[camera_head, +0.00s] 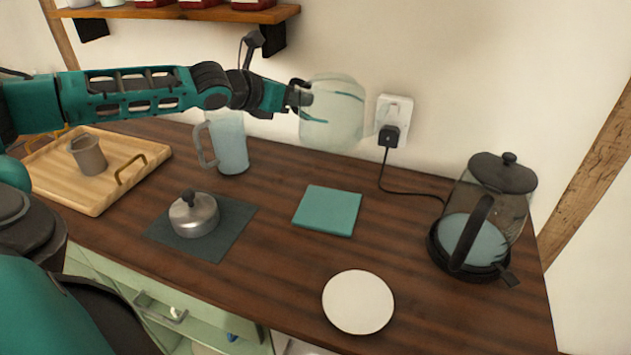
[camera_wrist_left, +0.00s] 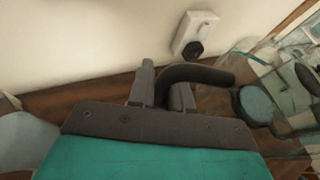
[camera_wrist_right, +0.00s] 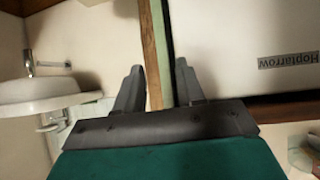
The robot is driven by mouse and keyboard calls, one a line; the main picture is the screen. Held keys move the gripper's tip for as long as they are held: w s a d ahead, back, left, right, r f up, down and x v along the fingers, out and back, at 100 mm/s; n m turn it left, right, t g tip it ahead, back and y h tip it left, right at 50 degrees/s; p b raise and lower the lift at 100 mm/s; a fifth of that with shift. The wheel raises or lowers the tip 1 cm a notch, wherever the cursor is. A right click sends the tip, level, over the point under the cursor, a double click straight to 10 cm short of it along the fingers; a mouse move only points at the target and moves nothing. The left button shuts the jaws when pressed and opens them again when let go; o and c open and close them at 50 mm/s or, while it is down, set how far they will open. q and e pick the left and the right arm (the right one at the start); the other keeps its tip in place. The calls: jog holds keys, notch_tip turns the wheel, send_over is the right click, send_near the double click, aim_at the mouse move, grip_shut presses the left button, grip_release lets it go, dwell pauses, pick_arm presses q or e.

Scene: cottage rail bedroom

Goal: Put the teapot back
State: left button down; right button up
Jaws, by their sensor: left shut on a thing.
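A clear, pale glass vessel, apparently the teapot (camera_head: 335,115), is held up above the back of the counter, close to the wall. My left gripper (camera_head: 300,97) is shut on its dark handle, which also shows in the left wrist view (camera_wrist_left: 205,74). The glass body lies to the right of the fingers there. A metal lid-like piece with a black knob (camera_head: 194,214) sits on a dark mat (camera_head: 232,222). A teal square pad (camera_head: 328,210) lies bare on the counter. My right gripper (camera_wrist_right: 157,95) is open and appears empty, with a wooden post behind it.
A glass kettle with black lid (camera_head: 484,225) stands at the right. A pale jug (camera_head: 229,145) stands below my left forearm, right of a wooden tray (camera_head: 145,153) with a grey cup (camera_head: 89,156). A white plate (camera_head: 358,302) lies near the front. A wall socket (camera_head: 397,107) has a cord.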

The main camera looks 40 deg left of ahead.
pick_arm(q)
notch_tip(320, 180, down, 17)
jog(key=b, duration=0.8)
jog(key=shift+f, duration=0.1)
jog(key=shift+f+b, duration=0.35)
jog(key=c, duration=1.4)
grip_release()
jog(key=shift+c, duration=0.2)
jog(key=o, duration=0.4)
